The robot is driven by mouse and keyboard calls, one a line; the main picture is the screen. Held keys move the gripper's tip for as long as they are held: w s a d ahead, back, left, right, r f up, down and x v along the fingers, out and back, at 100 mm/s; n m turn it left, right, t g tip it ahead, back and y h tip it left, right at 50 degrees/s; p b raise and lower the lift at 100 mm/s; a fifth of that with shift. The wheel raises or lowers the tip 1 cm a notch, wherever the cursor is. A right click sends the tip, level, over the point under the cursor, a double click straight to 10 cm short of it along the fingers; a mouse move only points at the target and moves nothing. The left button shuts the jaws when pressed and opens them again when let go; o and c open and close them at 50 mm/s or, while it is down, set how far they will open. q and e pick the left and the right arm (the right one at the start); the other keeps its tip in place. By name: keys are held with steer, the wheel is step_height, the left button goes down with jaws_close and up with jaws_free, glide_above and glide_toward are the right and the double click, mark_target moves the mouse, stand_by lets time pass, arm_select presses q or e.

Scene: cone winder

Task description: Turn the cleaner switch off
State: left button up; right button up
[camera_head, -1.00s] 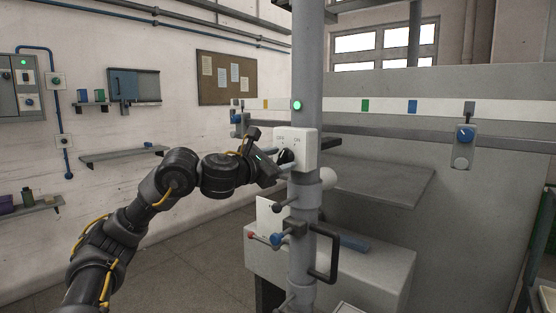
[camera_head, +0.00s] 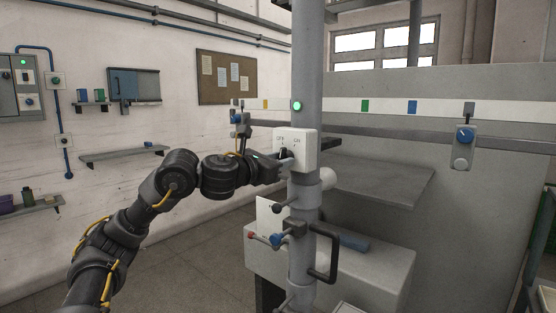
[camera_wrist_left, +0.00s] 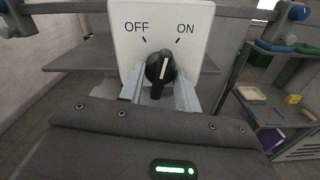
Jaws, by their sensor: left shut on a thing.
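The cleaner switch is a white box (camera_head: 306,146) on the grey post, with OFF at left and ON at right on its face. Its black rotary knob (camera_wrist_left: 160,68) shows in the left wrist view. The knob's white line points nearly straight up, between the two marks, leaning slightly toward ON. My left gripper (camera_head: 284,162) is shut on the knob, with one pale finger on each side of it (camera_wrist_left: 158,90). In the head view the gripper partly hides the knob. My right gripper is not in view.
A green lamp (camera_head: 297,106) is lit on the post above the switch. Below are a blue-and-red-ended handle (camera_head: 275,239) and a black grab handle (camera_head: 326,257). A second switch with a blue knob (camera_head: 465,134) hangs at right. The floor at left is clear.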

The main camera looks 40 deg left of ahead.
arm_select(q)
steer(key=shift+n+p, duration=0.75)
steer(key=shift+n, duration=3.45)
steer(key=o, duration=1)
steer(key=s+b, duration=0.2)
steer(key=s, duration=0.8)
steer(key=shift+s+d, duration=0.1)
steer(key=shift+s, duration=0.3)
